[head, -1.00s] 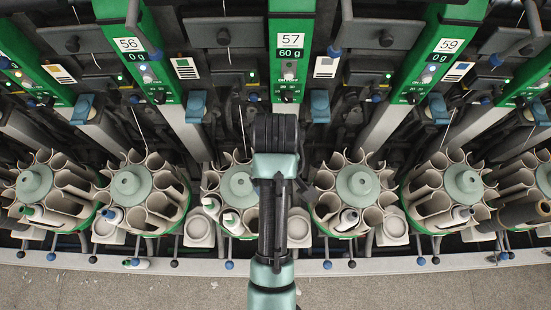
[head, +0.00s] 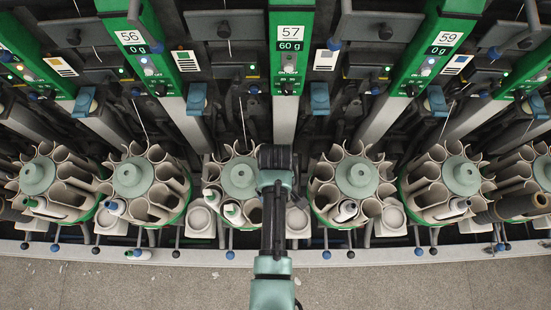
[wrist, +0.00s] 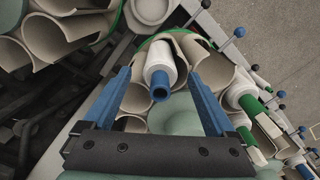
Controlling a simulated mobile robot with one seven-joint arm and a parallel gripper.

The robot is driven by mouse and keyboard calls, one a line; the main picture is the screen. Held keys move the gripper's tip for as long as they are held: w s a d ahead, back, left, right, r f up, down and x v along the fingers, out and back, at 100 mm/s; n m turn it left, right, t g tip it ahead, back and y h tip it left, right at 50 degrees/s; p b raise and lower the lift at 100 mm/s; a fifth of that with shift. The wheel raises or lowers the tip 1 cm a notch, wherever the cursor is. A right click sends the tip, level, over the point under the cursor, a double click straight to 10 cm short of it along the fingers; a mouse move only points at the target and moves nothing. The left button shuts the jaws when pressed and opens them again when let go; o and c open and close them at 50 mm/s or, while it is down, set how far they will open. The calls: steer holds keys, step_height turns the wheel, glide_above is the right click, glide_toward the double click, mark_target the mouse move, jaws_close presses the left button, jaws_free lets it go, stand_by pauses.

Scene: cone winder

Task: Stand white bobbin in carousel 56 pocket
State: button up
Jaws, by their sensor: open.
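The left one holds a blue-tipped white bobbin (head: 115,207); the other holds green-tipped white bobbins (head: 233,212). My gripper (wrist: 162,82) is open, its blue fingers either side of a blue-tipped white bobbin (wrist: 160,68) in a carousel pocket, with gaps visible both sides. My arm hides the gripper in the head view.
A white bobbin (head: 138,255) lies by the front rail (head: 180,257). Levers with blue and black balls (head: 230,255) stick out along this rail. Another carousel (head: 462,178) stands to the right. The grey floor (head: 400,285) in front is clear.

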steer(key=shift+f, duration=0.1)
jaws_close()
stand_by(0.5)
steer(key=shift+r+p, duration=0.65)
steer(key=shift+p, duration=0.05)
steer(key=shift+a+r+p, duration=0.1)
steer(key=shift+r+p, duration=0.5)
steer(key=shift+p, duration=0.05)
steer(key=shift+s+a+r+p, duration=0.1)
steer(key=shift+a+r+p, duration=0.05)
steer(key=shift+r+p, duration=0.75)
steer(key=shift+s+a+r+p, duration=0.1)
steer(key=shift+a+r+p, duration=0.05)
steer(key=shift+r+p, duration=0.7)
steer(key=shift+f, duration=0.1)
